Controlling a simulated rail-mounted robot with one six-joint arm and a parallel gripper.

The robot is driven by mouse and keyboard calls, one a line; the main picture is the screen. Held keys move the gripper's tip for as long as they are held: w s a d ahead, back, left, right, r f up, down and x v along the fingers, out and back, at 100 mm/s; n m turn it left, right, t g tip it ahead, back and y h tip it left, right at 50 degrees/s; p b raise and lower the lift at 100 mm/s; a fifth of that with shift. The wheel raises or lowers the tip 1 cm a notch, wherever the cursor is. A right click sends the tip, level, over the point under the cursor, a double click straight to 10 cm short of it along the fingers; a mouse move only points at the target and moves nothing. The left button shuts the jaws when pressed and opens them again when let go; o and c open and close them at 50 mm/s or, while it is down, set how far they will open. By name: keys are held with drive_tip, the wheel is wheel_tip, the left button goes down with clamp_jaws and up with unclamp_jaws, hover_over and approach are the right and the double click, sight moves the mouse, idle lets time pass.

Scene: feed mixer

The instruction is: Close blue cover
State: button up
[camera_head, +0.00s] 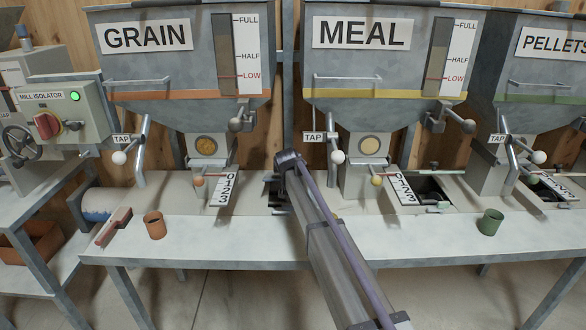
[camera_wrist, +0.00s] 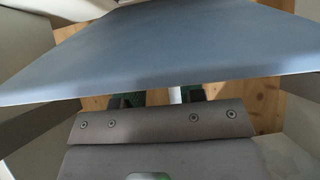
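No clearly blue cover can be made out in the head view. A broad blue-grey panel (camera_wrist: 165,55) crosses the wrist view close in front of my gripper; I cannot tell whether it is the cover or part of a hopper. In the wrist view the bases of two dark fingers show apart beneath this panel, and my gripper's (camera_wrist: 156,99) fingertips are hidden behind it. In the head view my arm reaches up over the bench between the grain and meal outlets, and its gripper is hidden.
The grain hopper (camera_head: 180,65), meal hopper (camera_head: 385,55) and pellets hopper (camera_head: 540,75) hang over the bench (camera_head: 230,240). A dark opening (camera_head: 432,188) lies right of the meal outlet. An orange cup (camera_head: 154,225) and green cup (camera_head: 490,222) stand near the front edge. Tap levers stick out.

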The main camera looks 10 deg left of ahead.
drive_tip(key=o, duration=0.4)
drive_tip(key=p+v, duration=0.6)
drive_tip(key=v, duration=0.4)
drive_tip(key=shift+s+r+p, duration=0.25)
drive_tip(key=shift+s+p, duration=0.05)
drive_tip(key=shift+s, duration=0.05)
